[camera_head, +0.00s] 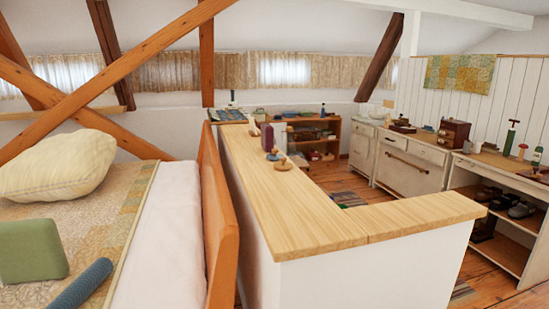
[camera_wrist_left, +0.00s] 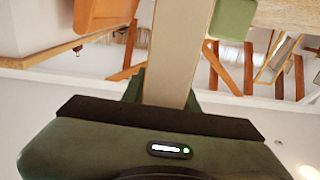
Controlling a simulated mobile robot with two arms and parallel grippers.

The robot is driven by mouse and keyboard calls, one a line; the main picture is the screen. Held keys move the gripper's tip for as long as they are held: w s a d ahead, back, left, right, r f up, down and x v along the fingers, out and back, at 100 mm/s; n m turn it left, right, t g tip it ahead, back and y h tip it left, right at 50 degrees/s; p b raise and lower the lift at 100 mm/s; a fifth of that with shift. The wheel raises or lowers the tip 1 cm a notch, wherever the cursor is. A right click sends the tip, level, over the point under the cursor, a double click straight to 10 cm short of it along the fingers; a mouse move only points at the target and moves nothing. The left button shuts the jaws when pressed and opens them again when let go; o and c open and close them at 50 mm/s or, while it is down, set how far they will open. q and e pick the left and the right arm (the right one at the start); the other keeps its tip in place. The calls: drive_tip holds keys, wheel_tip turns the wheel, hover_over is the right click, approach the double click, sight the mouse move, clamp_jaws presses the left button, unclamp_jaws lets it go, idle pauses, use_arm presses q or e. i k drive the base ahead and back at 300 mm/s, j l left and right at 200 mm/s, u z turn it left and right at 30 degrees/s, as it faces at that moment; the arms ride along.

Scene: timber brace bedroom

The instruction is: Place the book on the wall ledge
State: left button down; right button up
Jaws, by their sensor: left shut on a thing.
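My left gripper (camera_wrist_left: 165,100) shows in the left wrist view, shut on a long pale beige slab that looks like the book (camera_wrist_left: 180,50), seen edge-on between the dark green fingers. Its cover and far end are not clear. The wall ledge appears to be the light wooden top (camera_head: 300,215) of the low white wall in the head view. Its near part is bare, and small objects stand toward its far end. Neither gripper shows in the head view.
A bed with a pale pillow (camera_head: 58,165), a green cushion (camera_head: 32,250) and a blue-grey bolster (camera_head: 80,285) lies left of the low wall, behind an orange wooden bed board (camera_head: 213,215). White cabinets (camera_head: 410,160) and an open shelf (camera_head: 500,215) stand at the right.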

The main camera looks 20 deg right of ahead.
sight(301, 199)
drive_tip(key=l+u, duration=0.1)
drive_tip(key=l, duration=0.35)
drive_tip(key=k+l, duration=0.15)
drive_tip(key=l, duration=0.3)
drive_tip(key=l+u, duration=0.15)
drive_tip(key=l, duration=0.3)
drive_tip(key=k+l, duration=0.15)
drive_tip(key=l, duration=0.3)
drive_tip(key=k+l+u, duration=0.15)
drive_tip(key=l, duration=0.7)
drive_tip(key=k+l+u, duration=0.15)
drive_tip(key=l, duration=0.3)
